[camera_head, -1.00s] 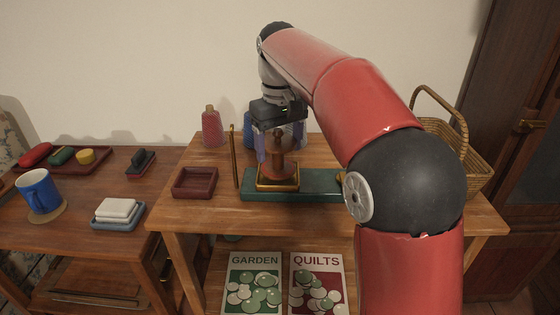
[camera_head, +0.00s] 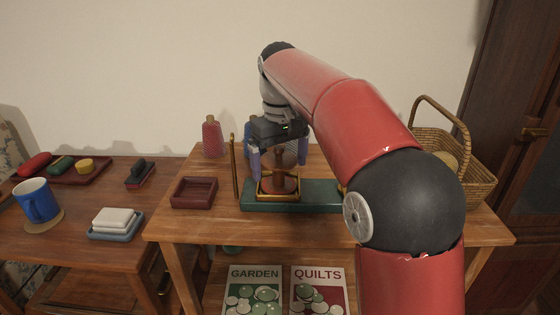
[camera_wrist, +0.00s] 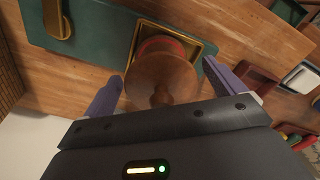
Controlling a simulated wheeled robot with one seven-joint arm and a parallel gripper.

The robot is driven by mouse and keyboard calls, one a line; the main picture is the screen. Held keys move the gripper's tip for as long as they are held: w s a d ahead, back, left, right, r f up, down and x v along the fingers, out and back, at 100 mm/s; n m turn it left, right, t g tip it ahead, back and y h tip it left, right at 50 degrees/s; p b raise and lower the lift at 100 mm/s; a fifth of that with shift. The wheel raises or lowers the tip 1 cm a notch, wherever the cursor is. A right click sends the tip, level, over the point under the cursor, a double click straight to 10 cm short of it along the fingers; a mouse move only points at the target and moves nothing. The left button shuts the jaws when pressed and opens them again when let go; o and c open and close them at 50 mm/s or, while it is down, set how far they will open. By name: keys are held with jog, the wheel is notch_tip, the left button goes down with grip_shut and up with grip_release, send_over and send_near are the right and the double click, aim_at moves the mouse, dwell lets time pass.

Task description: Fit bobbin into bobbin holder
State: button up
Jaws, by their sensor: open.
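The brown wooden bobbin (camera_head: 283,184) stands upright, its lower end within the gold square frame of the bobbin holder (camera_head: 264,197), on a green base. In the wrist view the bobbin (camera_wrist: 160,76) shows from above, with a red part below its round top, and the holder's gold rim (camera_wrist: 204,48) surrounds its far side. How deep its base sits is hidden. My gripper (camera_head: 279,172) is open around the bobbin, its purple-grey fingers on either side. In the wrist view my gripper (camera_wrist: 162,88) shows a gap beside each finger.
An upright brass rod (camera_head: 235,166) and an empty dark red tray (camera_head: 194,192) stand left of the holder. A pink bottle (camera_head: 212,138) is behind them. A wicker basket (camera_head: 478,185) stands at the right. A blue mug (camera_head: 38,200) is on the left table.

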notch_tip(320, 180, up, 12)
jog(key=p, duration=0.5)
jog(key=shift+s+d+r, duration=0.15)
jog(key=shift+d+r, duration=0.05)
jog(key=s+d+f+m+t, duration=0.2)
jog(key=s+d+f, duration=0.3)
jog(key=s, duration=0.4)
jog(key=s+d+f+m+t, duration=0.2)
jog(key=s+d+m, duration=0.1)
jog(key=s+d, duration=0.5)
jog(key=s+d+f+m+t, duration=0.1)
jog(key=s+d+f, duration=0.1)
jog(key=s+f, duration=0.7)
jog(key=shift+f+t, duration=0.3)
jog(key=shift+f, duration=0.05)
